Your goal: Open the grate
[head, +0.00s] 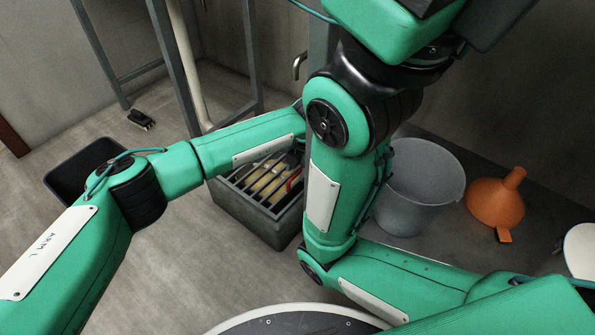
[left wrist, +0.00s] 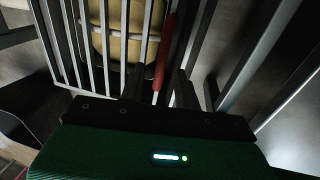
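The grate (head: 250,193) is a set of dark parallel bars across the top of a grey box on the floor. It lies flat as far as I can see, and my right arm covers part of it. In the left wrist view the grate (left wrist: 90,45) shows as light grey bars close in front. Pale yellow things lie under the bars, with a red strip (left wrist: 163,60) alongside. My left gripper (left wrist: 160,85) is close to the bars, its dark fingers apart with the red strip showing between them. I cannot tell whether it touches the grate. My right gripper is out of view.
A grey bucket (head: 421,185) and an orange funnel (head: 497,200) stand right of the box. A dark bin (head: 72,185) is partly behind my left arm. A metal frame (head: 181,70) rises behind the box. Open floor lies in front and left.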

